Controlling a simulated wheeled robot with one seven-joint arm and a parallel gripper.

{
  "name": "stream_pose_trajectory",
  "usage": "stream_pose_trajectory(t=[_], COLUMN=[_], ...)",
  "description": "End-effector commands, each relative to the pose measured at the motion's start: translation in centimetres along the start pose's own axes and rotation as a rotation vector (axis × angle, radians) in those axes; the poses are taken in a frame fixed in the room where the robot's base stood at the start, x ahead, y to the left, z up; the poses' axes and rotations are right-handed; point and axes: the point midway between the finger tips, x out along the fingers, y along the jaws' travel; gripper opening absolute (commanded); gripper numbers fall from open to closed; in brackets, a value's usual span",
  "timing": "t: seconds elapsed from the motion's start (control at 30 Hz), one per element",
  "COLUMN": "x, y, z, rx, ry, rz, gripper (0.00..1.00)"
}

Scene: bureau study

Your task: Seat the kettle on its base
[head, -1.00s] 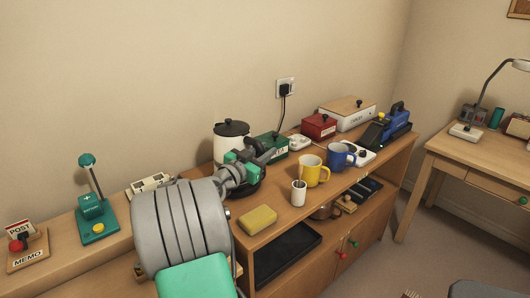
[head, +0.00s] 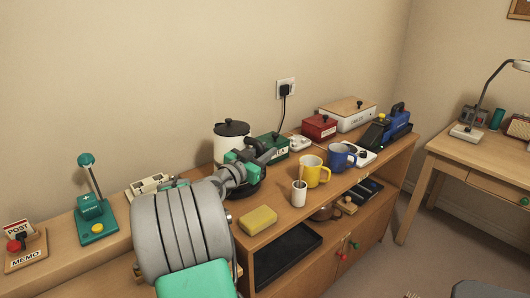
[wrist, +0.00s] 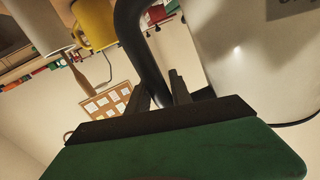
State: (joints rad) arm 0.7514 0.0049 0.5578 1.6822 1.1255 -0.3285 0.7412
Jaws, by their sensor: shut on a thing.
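The kettle (head: 231,146) is white with a black lid and knob. It stands upright at the back of the sideboard near the wall, partly hidden by my arm. My gripper (head: 262,158) is beside it, on its near right side. In the wrist view, my gripper's fingers (wrist: 160,88) are closed around the kettle's black curved handle (wrist: 140,35), and the white body (wrist: 235,50) fills the right side. A dark rounded shape (head: 250,190) shows below my gripper; I cannot tell whether it is the base or the handle. The kettle's underside is hidden.
A green tin (head: 273,146), red tin (head: 319,127), yellow mug (head: 312,172), blue mug (head: 340,157) and white cup (head: 299,194) stand close on the right. A yellow sponge-like block (head: 258,220) lies in front. A black plug (head: 285,89) and cord hang from the wall socket.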

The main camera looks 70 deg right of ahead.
Motion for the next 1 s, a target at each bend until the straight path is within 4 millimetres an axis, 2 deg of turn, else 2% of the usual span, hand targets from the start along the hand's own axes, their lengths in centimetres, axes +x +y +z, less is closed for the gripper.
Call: stream_pose_trajectory(t=[0.03, 0.93, 0.97, 1.0], x=[0.0, 0.0, 0.0, 0.0], y=[-0.1, 0.1, 0.1, 0.1], z=[-0.5, 0.9, 0.8, 0.8], rx=[0.009, 0.009, 0.009, 0.008], ry=[0.008, 0.007, 0.007, 0.006], rz=[-0.001, -0.001, -0.001, -0.001], gripper=[0.0, 0.0, 0.28, 0.32])
